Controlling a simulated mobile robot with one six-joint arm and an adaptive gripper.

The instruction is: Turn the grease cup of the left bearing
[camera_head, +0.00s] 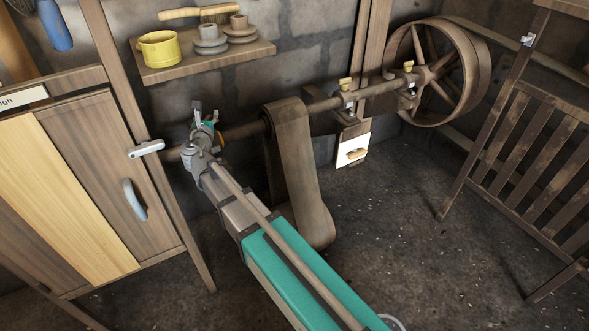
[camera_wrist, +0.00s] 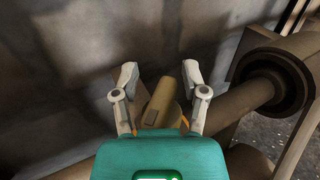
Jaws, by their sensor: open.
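The grease cup (camera_wrist: 162,103) of the left bearing shows in the wrist view as a brass-coloured, tilted block with a rounded end. My gripper (camera_wrist: 160,76) is open, with one pale finger on each side of the cup. A gap shows on both sides, and I cannot tell whether either finger touches it. The cup's lower part and most of the left bearing are hidden behind my gripper's teal body. In the head view my gripper (camera_head: 206,112) is at the left end of the shaft (camera_head: 243,131), hiding the left bearing.
A wide belt (camera_head: 295,175) hangs from the shaft just right of my gripper. Two more bearings with yellow cups (camera_head: 345,83) (camera_head: 408,67) and a spoked wheel (camera_head: 437,72) are further right. A shelf (camera_head: 208,63) with pots is above; a wooden cabinet (camera_head: 95,175) stands left.

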